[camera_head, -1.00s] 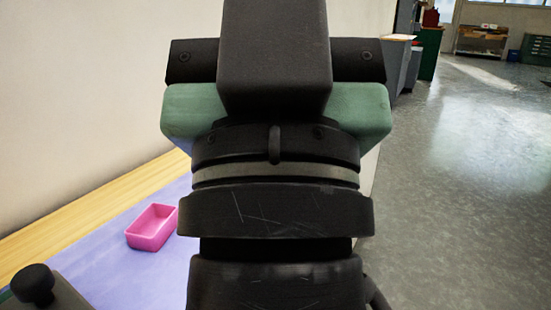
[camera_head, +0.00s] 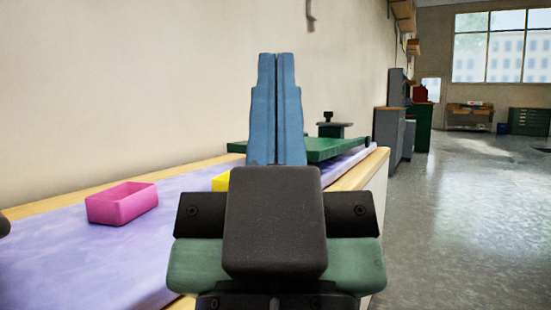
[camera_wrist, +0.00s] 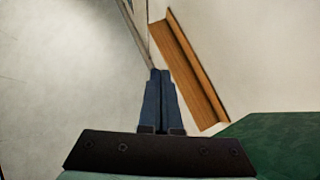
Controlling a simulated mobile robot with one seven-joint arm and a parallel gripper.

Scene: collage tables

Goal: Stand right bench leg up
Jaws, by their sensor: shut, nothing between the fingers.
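My gripper (camera_head: 276,60) points away from me, its two blue fingers pressed together with nothing between them; it also shows in the wrist view (camera_wrist: 160,74). A yellow piece (camera_head: 220,182) shows partly on the table beside my wrist, mostly hidden behind my arm. I cannot tell whether it is a bench leg. No leg is plainly seen in either view. A green board (camera_head: 325,149) lies flat at the far end of the table, behind the gripper fingers.
A pink box (camera_head: 122,203) stands open on the lavender-covered table (camera_head: 75,255), left of my arm. A dark knobbed object (camera_head: 330,128) stands beyond the green board. A wall runs along the table's left side. Open floor (camera_head: 465,200) lies to the right.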

